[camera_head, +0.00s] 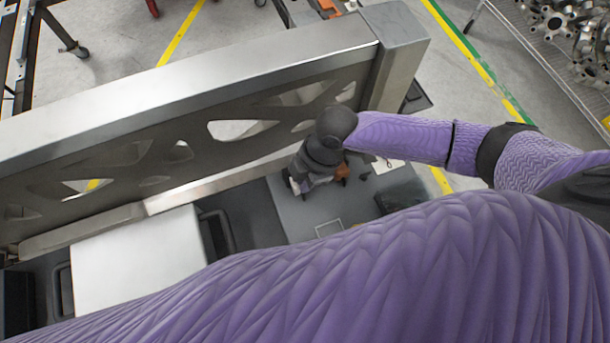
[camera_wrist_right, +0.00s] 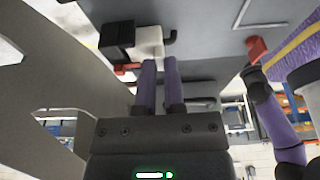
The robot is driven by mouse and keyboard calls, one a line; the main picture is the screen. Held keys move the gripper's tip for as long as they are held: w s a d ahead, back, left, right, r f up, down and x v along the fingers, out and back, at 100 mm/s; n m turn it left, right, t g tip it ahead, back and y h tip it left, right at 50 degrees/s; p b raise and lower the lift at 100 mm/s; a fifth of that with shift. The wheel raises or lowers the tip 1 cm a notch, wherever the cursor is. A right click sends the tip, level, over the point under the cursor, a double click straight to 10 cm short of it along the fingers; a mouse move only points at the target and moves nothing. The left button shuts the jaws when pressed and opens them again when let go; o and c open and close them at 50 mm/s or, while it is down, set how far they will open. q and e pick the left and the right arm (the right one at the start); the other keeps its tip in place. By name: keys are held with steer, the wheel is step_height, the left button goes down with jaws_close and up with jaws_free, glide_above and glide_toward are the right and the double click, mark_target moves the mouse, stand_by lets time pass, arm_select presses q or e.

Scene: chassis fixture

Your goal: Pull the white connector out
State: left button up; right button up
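The white connector (camera_wrist_right: 149,41) shows in the right wrist view, joined on its left to a black block (camera_wrist_right: 117,38), with a black hooked piece on its right. My right gripper (camera_wrist_right: 160,63) has two purple fingers with a narrow gap between them. The connector cannot be made out clearly there. My left gripper is not visible.
A large metal frame (camera_head: 190,85) with cut-outs stands close beside the right wrist. A dark grey panel (camera_head: 290,215) lies below. A red block (camera_wrist_right: 257,49) sits on the panel to the right in the wrist view. My purple arm covers the lower head view.

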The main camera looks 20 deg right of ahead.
jaws_close()
steer(key=shift+s, duration=0.2)
steer(key=shift+s+p, duration=0.2)
steer(key=shift+p, duration=0.1)
steer(key=shift+s, duration=0.35)
steer(key=o, duration=0.7)
jaws_free()
steer(key=shift+p, duration=0.3)
